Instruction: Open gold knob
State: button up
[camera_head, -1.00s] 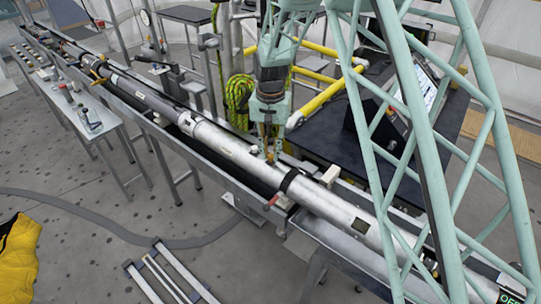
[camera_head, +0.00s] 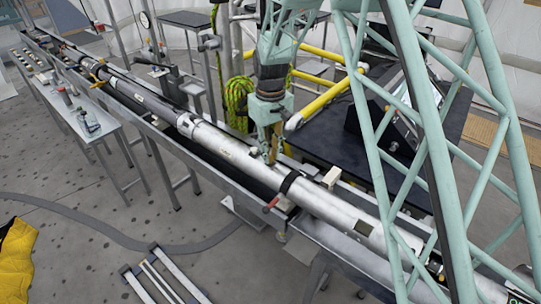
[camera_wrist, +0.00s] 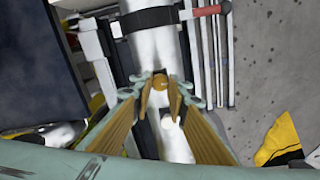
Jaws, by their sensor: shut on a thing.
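The gold knob (camera_wrist: 160,83) shows in the wrist view as a small round gold piece on the silver tube (camera_wrist: 156,52). My gripper (camera_wrist: 161,101) has its two ribbed orange fingers on either side of the knob, with the tips close against it. The fingers hide part of the knob. In the head view my gripper (camera_head: 271,160) points down onto the top of the silver tube (camera_head: 222,153), left of a black band. The knob is hidden by the fingertips there.
A black strap (camera_wrist: 150,20) with a red-handled lever (camera_wrist: 212,10) crosses the tube near the knob. The tube lies in a long metal trough (camera_head: 160,140). A yellow rail (camera_head: 322,100) and a dark table (camera_head: 345,150) stand behind.

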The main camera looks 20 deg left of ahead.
aim_at(271, 157)
jog(key=shift+n, duration=0.7)
jog(key=o, duration=0.9)
jog(key=shift+r, duration=0.15)
jog(key=shift+r, duration=5.9)
